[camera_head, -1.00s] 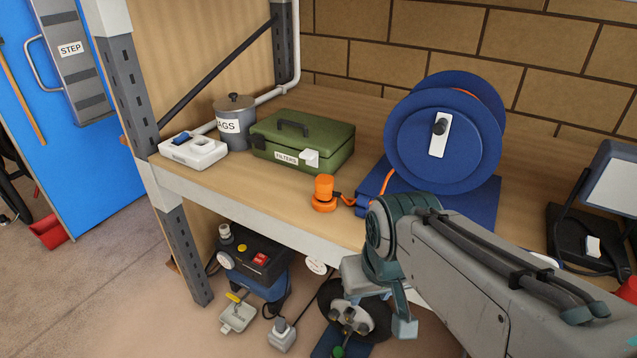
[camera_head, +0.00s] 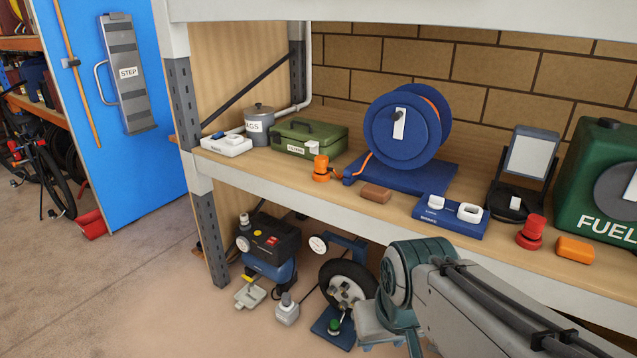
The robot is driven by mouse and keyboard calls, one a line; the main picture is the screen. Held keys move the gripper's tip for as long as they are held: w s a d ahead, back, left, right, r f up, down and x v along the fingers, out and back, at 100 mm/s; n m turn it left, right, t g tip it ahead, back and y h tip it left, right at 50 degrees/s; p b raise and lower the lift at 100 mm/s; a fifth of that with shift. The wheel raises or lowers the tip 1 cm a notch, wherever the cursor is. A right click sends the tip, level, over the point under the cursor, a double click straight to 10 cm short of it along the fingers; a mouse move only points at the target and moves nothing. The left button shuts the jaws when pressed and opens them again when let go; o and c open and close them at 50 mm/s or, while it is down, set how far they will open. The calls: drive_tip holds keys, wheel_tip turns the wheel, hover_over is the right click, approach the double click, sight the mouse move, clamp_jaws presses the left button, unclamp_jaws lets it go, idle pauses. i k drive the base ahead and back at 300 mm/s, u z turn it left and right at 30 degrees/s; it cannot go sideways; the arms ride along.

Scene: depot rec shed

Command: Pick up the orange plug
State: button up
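The orange plug (camera_head: 321,168) stands upright on the shelf near its front edge, left of the blue cable reel (camera_head: 385,132). An orange cable runs from beside it up to the reel. My arm comes in from the lower right, in front of and below the shelf edge, well apart from the plug. The fingers of my gripper do not show; only arm links are visible. Nothing covers the plug.
A green filters box (camera_head: 307,140) stands behind the plug, with a white switch box (camera_head: 226,146) further left. A brown block (camera_head: 374,193) and a blue unit with white parts (camera_head: 449,221) lie to the right. A compressor (camera_head: 269,247) and a wheel (camera_head: 347,285) stand below.

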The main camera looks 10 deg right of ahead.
sight(321, 169)
drive_tip(key=u, duration=0.7)
drive_tip(key=i, duration=1.65)
drive_tip(key=z, duration=0.85)
drive_tip(key=i, duration=0.65)
drive_tip(key=z, duration=0.6)
